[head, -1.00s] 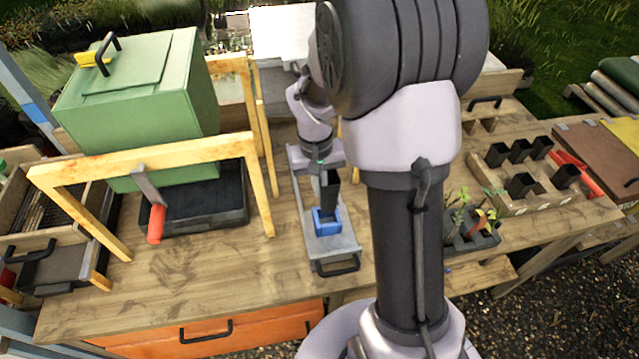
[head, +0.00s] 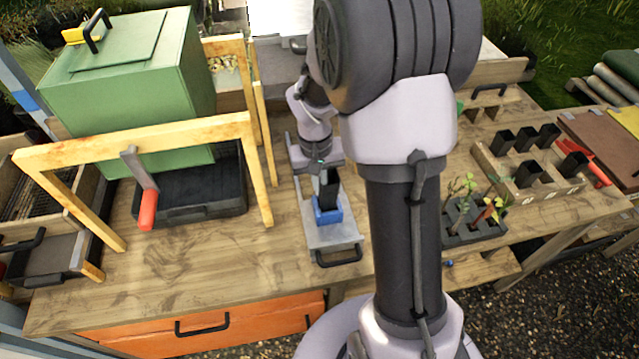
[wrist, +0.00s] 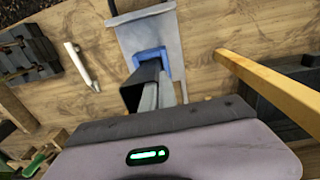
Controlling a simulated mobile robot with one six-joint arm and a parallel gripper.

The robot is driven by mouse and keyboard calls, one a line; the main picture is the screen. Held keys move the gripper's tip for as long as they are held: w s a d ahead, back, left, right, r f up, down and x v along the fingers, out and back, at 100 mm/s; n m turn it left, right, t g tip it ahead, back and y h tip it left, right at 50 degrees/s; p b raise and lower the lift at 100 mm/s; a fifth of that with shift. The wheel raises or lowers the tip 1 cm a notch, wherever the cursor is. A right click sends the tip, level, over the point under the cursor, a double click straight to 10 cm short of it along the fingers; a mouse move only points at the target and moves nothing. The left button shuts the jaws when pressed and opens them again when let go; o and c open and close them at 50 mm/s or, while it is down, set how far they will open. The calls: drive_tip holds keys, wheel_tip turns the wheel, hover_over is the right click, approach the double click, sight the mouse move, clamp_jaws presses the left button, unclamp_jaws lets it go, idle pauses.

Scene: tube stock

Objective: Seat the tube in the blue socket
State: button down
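The blue socket (head: 328,216) is fixed on a grey metal plate (head: 332,237) in the middle of the bench; it also shows in the wrist view (wrist: 152,54). A black, square, hollow tube (head: 329,192) stands at the socket, slightly tilted, with its open end towards the wrist camera (wrist: 138,88). Whether its lower end is inside the socket or only against it cannot be told. My gripper (wrist: 166,92) is low beside the tube, its grey fingers close together and right against it. Whether they grip the tube is not clear.
A wooden rack (head: 520,182) with several black tubes stands at the right, with a seedling tray (head: 474,222) before it. A yellow wooden frame (head: 130,143) and a green box (head: 120,95) stand at the left. Bare bench lies left of the plate.

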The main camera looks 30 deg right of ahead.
idle(0.4)
drive_tip(key=shift+f+b, duration=0.65)
drive_tip(key=shift+f, duration=0.15)
drive_tip(key=shift+f+b, duration=0.75)
drive_tip(key=shift+f, duration=0.1)
drive_tip(key=shift+f+b, duration=0.5)
drive_tip(key=shift+f, duration=0.1)
idle(1.1)
idle(0.5)
drive_tip(key=c, duration=1.6)
unclamp_jaws()
